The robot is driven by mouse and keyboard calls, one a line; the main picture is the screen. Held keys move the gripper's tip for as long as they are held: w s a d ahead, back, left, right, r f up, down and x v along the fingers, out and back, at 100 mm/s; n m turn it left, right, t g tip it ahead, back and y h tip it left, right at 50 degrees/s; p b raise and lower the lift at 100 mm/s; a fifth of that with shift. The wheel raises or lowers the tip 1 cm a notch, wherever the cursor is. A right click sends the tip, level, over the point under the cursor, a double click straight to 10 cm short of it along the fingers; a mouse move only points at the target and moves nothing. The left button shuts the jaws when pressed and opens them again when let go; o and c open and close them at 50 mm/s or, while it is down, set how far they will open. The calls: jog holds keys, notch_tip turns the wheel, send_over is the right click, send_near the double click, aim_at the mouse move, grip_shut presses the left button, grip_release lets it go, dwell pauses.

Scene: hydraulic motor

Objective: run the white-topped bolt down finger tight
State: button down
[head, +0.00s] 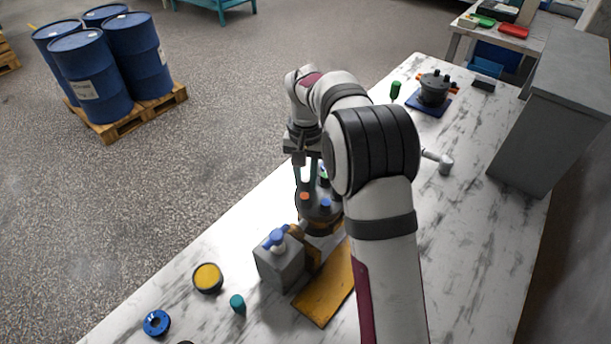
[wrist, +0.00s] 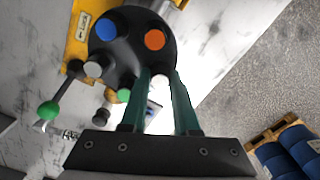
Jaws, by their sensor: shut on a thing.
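The motor (head: 318,216) stands upright on the bench below my gripper, and its dark round top (wrist: 128,56) shows in the wrist view. An orange top (wrist: 154,40) and a blue top (wrist: 107,30) sit on it, with a pale grey-white one (wrist: 93,69) at its edge. My gripper (head: 305,182) points down at the motor, its teal fingers (wrist: 162,76) close together at the edge of the motor top beside the orange one. It is shut on what looks like the white-topped bolt (head: 306,180), mostly hidden between the fingers. How deep the bolt sits cannot be seen.
A grey block (head: 279,268) with a blue-topped piece (head: 277,239) stands in front of the motor, by a yellow plate (head: 325,290). A yellow-topped round part (head: 207,277), a teal cap (head: 237,303) and a blue ring (head: 157,322) lie near the bench's front left.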

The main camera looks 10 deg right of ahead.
aim_at(305, 179)
jog(key=m, duration=0.3)
jog(key=shift+m, duration=0.3)
jog(key=m, duration=0.3)
jog(key=shift+m, duration=0.4)
jog(key=c, duration=0.9)
grip_release()
jog(key=shift+r, duration=0.1)
jog(key=shift+r, duration=3.9)
